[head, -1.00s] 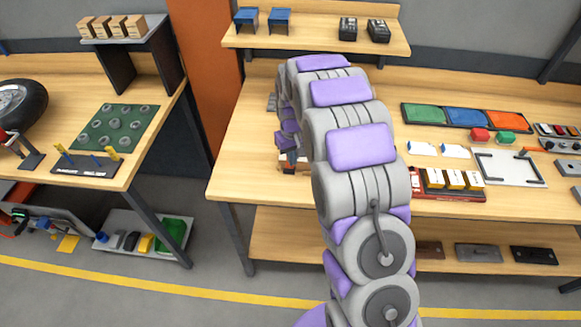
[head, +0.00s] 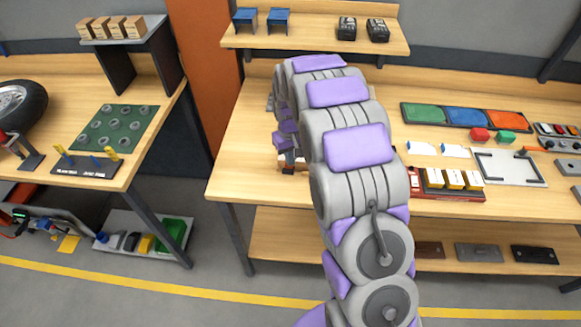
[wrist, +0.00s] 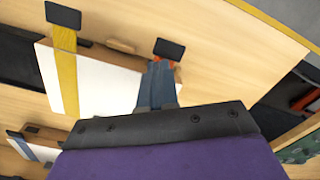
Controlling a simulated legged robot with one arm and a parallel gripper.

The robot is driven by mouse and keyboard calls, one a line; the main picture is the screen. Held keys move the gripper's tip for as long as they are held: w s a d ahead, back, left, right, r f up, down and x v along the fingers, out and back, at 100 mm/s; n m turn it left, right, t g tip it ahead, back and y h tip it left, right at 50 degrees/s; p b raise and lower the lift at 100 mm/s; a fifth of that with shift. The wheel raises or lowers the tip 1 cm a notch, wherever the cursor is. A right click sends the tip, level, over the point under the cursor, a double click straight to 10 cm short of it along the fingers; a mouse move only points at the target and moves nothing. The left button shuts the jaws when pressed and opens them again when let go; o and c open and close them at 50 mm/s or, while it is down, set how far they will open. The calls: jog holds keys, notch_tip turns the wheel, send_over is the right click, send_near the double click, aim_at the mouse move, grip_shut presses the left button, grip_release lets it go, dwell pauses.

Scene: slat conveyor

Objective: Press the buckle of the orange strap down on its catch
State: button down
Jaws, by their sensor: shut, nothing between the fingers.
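In the wrist view my gripper (wrist: 160,68) is shut, its two blue-grey fingers side by side with nothing between them. Small bits of the orange strap (wrist: 177,64) show beside the fingertips; the fingers hide most of it. A black plate (wrist: 170,49) lies just beyond the tips at the strap's end. I cannot tell whether it is the buckle or the catch, or whether the fingertips touch it. A white box face (wrist: 100,85) lies beside and under the fingers. In the head view my arm hides most of this spot.
A yellow strap (wrist: 67,70) with a black end plate (wrist: 62,15) crosses the white box to the left. A blue strap (wrist: 22,148) lies on another white piece at lower left. In the head view, coloured trays (head: 470,116) and a red rack (head: 450,182) stand right of my arm.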

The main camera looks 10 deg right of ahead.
aim_at(288, 168)
jog(key=shift+a, duration=0.7)
jog(key=shift+d+f, duration=0.6)
jog(key=shift+a+f, duration=0.45)
jog(key=shift+f, duration=0.4)
jog(key=shift+d+f, duration=0.1)
jog(key=shift+f, duration=0.1)
jog(key=shift+d, duration=0.15)
jog(key=shift+s+a, duration=0.3)
jog(key=shift+s, duration=0.45)
jog(key=shift+s+a, duration=0.25)
jog(key=shift+s, duration=0.45)
notch_tip(288, 168, up, 10)
jog(key=p, duration=0.3)
